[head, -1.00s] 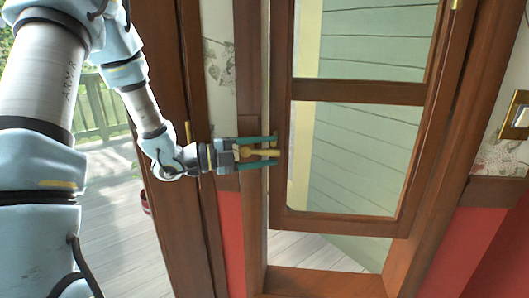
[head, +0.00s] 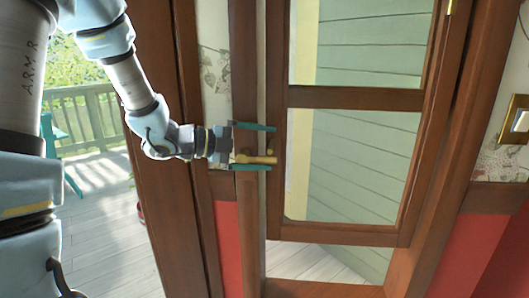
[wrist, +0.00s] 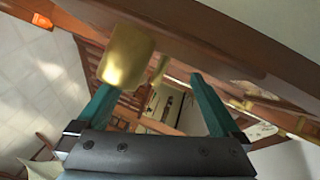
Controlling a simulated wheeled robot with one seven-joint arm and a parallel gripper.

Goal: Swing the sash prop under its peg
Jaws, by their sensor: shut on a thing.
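The brass sash prop (head: 255,160) lies about level at the left stile of the window sash, low in the head view's middle. In the wrist view the prop (wrist: 126,58) shows as a broad brass piece near the left finger. My gripper (head: 262,148) is shut on the prop, with its teal fingers above and below it; the contact itself is not clear. In the wrist view my gripper (wrist: 155,95) has its fingers spread to either side. A small brass bit (head: 271,150) just above the prop may be the peg; I cannot tell.
The brown wooden sash (head: 355,97) hangs in its frame, with a gap below it over the sill. A brass switch plate (head: 515,119) is on the right wall. A wooden door post (head: 165,200) stands close left of my wrist. A deck with railing lies beyond.

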